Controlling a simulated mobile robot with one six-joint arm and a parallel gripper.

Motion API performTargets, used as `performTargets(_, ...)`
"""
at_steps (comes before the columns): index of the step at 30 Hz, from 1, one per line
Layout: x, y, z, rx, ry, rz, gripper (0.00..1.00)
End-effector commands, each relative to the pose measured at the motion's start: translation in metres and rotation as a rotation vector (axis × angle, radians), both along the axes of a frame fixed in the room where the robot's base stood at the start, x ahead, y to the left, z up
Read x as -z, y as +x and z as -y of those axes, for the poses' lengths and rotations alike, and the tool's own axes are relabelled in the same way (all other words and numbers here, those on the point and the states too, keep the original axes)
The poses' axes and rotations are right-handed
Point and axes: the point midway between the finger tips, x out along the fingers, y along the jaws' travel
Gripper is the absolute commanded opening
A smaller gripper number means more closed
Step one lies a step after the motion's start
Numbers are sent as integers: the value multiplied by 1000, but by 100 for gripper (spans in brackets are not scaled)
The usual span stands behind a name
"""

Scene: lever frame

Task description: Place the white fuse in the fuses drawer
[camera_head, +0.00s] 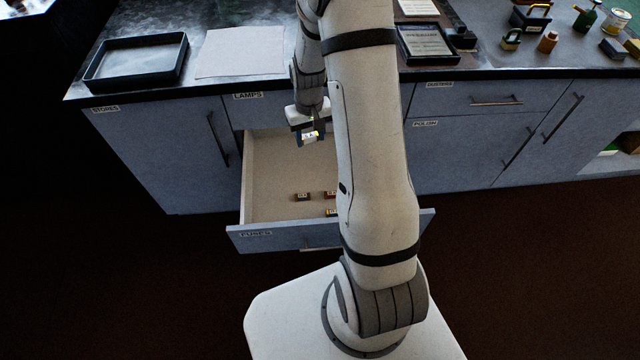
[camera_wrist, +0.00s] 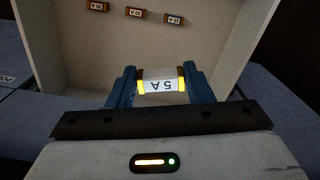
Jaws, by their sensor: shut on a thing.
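The white fuse (camera_wrist: 161,83), marked 5 A with gold end caps, is held between the two blue fingers of my gripper (camera_wrist: 160,88). In the head view the white fuse (camera_head: 310,136) and my gripper (camera_head: 309,138) hang over the back part of the open fuses drawer (camera_head: 262,240). The fuse is above the drawer floor, not touching it. Several fuses lie in the drawer, such as a brown one (camera_head: 302,197) and a red one (camera_head: 329,194). The wrist view shows three of them in a row (camera_wrist: 135,12). My arm hides the drawer's right part.
The worktop above carries a black tray (camera_head: 136,62), a pale sheet (camera_head: 241,52) and a framed card (camera_head: 427,44). Several small items stand at the far right. The lamps drawer front (camera_head: 265,108) is just behind my gripper. The drawer floor's left part is bare.

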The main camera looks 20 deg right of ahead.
Motion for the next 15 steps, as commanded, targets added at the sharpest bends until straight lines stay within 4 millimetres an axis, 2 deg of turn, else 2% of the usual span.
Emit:
performTargets(1,25,-1,-3,13,0,2,25)
performTargets(15,100,-16,-26,138,0,3,25)
